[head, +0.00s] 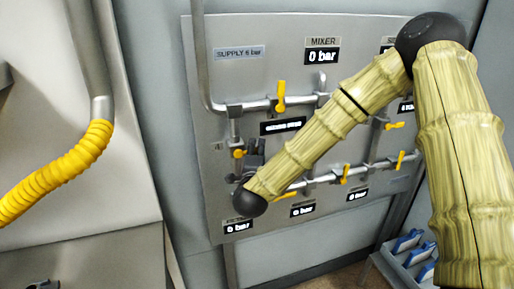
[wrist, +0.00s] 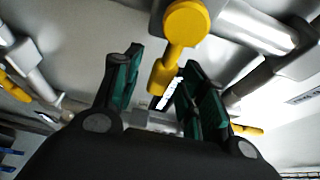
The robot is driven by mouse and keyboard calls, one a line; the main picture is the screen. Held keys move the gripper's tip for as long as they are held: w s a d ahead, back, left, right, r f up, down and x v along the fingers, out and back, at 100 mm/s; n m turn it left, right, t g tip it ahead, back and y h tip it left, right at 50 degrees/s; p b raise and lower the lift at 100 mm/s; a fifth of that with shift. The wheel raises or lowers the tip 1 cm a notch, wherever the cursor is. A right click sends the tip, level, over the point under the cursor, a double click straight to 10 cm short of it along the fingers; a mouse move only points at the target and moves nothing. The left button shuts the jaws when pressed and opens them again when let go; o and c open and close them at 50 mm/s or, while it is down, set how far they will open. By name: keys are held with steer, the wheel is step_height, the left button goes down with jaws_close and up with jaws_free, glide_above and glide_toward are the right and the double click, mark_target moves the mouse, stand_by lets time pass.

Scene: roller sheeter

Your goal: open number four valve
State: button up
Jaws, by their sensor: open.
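A grey panel (head: 228,80) carries pipes with several yellow valve handles. One upright handle (head: 281,95) is on the upper pipe; another handle (head: 238,153) is at the left, close to my gripper (head: 255,150). Along the lower pipe are a slanted handle (head: 286,196), partly behind my arm, and two more (head: 345,173) (head: 401,160). I cannot read which valve is number four. In the wrist view my gripper (wrist: 158,68) is open, with a yellow handle (wrist: 172,55) whose lower end reaches between the green-padded fingers. Contact cannot be told.
My arm crosses the panel and hides part of it. Black pressure displays (head: 322,57) (head: 302,210) sit above and below the pipes. A yellow corrugated hose (head: 60,170) hangs at the left. A grey bin (head: 400,270) with blue items stands at lower right.

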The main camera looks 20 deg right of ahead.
steer(key=shift+w+d, duration=0.15)
steer(key=shift+w, duration=0.3)
jaws_close()
steer(key=shift+f, duration=0.15)
